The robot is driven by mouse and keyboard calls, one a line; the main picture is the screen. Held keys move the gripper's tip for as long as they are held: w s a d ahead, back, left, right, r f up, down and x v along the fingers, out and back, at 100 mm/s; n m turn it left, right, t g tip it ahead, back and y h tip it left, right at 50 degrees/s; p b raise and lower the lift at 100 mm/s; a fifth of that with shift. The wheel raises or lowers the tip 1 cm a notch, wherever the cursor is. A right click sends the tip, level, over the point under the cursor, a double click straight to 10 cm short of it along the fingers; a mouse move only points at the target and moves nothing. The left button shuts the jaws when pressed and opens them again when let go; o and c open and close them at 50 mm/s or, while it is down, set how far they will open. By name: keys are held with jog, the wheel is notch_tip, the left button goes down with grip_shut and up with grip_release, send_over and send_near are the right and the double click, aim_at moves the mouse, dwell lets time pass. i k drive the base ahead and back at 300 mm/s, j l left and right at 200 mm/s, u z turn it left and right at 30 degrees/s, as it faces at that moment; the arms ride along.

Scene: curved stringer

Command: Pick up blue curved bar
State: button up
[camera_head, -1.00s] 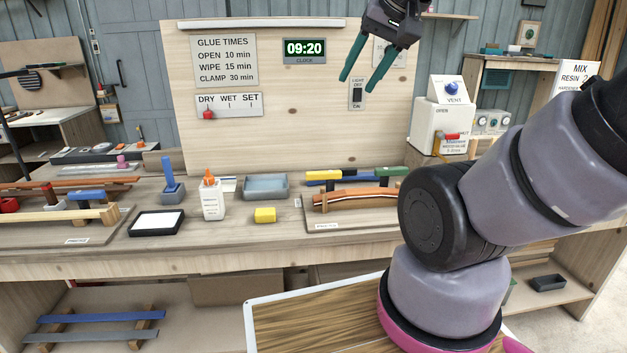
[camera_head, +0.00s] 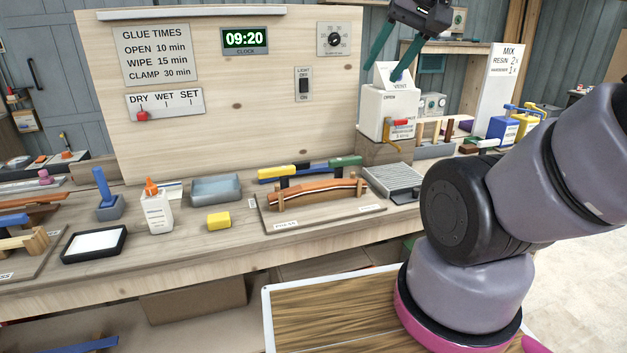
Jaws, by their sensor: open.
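Several blue bars show, and I cannot tell which is the curved one. A long blue bar (camera_head: 88,346) lies on the lower shelf, cut off at the bottom left. Another blue bar (camera_head: 318,168) lies on the bench behind an orange-brown curved strip (camera_head: 318,191), partly hidden by yellow and green blocks. A short blue piece (camera_head: 13,220) is at the left edge. My gripper (camera_head: 385,68) is open and empty, raised at the top, with its two green fingers apart, far from all of them.
The bench holds a glue bottle (camera_head: 157,207), a yellow block (camera_head: 218,221), a grey tray (camera_head: 216,190) and a black-framed white pad (camera_head: 94,243). An upright board (camera_head: 210,80) stands behind. A wood-topped surface (camera_head: 330,315) is beside my arm's base. Open floor lies at the right.

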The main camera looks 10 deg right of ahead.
aim_at(303, 167)
jog(key=i+l+u, duration=0.25)
jog(key=i+u, duration=0.15)
jog(key=i+l+u, duration=0.35)
